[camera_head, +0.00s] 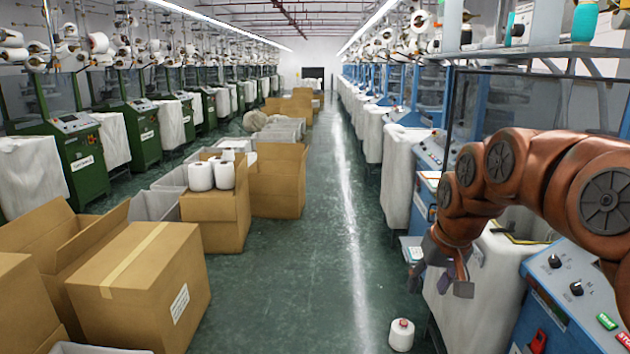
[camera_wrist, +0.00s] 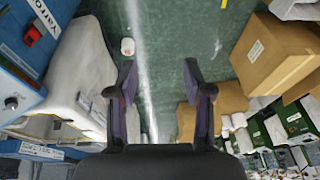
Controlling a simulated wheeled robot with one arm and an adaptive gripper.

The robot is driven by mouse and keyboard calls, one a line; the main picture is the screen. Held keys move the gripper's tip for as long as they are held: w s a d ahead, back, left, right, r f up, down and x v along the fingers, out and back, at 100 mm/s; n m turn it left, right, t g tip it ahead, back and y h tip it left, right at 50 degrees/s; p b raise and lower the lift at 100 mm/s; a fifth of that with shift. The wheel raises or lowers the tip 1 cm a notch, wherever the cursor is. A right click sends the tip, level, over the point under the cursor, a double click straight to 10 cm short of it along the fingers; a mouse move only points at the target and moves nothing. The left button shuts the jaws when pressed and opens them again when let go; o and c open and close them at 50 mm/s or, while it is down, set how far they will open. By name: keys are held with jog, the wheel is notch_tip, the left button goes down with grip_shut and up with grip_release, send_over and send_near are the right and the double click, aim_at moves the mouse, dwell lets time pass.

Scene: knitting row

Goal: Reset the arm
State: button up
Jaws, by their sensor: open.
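My arm reaches in from the right side of the head view, in front of the blue knitting machines. My gripper (camera_head: 440,283) hangs at its end, tilted downward over the edge of the aisle. In the wrist view my gripper (camera_wrist: 158,85) shows two dark fingers spread wide apart. Nothing is between them but the floor behind. My gripper is open and empty. A white yarn cone (camera_head: 401,335) stands on the floor below and to the left of my gripper; it also shows in the wrist view (camera_wrist: 127,47), beyond the left finger and apart from it.
Blue machines with a control panel (camera_head: 575,290) and white fabric bins (camera_head: 490,290) line the right, close to my arm. Cardboard boxes (camera_head: 140,285) and green machines (camera_head: 70,150) stand on the left.

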jog(key=s+a+f+g, duration=0.1)
jog(key=s+f, duration=0.2)
jog(key=s, duration=0.7)
jog(key=s+a+f+g+p, duration=0.1)
jog(key=s+f+g, duration=0.1)
jog(key=s, duration=0.9)
jog(key=s+a+f+g, duration=0.1)
jog(key=s+f, duration=0.4)
jog(key=s, duration=0.6)
jog(key=shift+a+g+h, duration=0.2)
jog(key=shift+g+h, duration=0.2)
jog(key=shift+g, duration=0.1)
jog(key=shift+f, duration=0.1)
jog(key=shift+c, duration=0.9)
